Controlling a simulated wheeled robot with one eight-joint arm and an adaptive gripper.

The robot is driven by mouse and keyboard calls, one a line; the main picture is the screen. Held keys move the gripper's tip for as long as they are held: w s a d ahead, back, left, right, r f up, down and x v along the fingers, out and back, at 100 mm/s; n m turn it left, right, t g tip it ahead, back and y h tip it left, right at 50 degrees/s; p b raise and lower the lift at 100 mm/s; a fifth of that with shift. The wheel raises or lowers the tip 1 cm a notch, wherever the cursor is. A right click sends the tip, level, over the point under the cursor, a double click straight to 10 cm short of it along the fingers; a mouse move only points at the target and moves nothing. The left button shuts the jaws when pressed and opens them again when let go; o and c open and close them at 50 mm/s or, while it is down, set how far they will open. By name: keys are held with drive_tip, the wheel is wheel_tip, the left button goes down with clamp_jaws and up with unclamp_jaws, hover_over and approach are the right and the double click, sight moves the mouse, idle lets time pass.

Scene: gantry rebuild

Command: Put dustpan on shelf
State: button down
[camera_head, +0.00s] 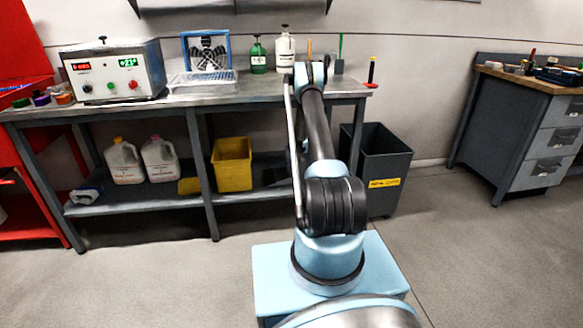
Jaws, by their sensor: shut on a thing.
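I cannot make out a dustpan in this view. The lower shelf (135,204) of the metal workbench runs under its top on the left, behind my arm. A white jug (124,162), a second white jug (160,160) and a yellow bin (232,165) stand on it. A flat yellow item (190,186) lies by the bin; I cannot tell what it is. My arm reaches forward from the bottom centre to the workbench. My gripper is hidden beyond or behind the arm, and anything it holds is hidden too.
The workbench top (150,104) carries a control box (110,70), a fan unit (207,52), a green bottle (258,56) and a white bottle (285,50). A dark bin (386,160) stands right of the bench. A drawer cabinet (530,130) is far right. Open floor (480,250) lies front right.

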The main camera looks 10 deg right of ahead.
drive_tip(key=shift+f, duration=0.45)
idle(0.3)
drive_tip(key=c, duration=1.4)
unclamp_jaws()
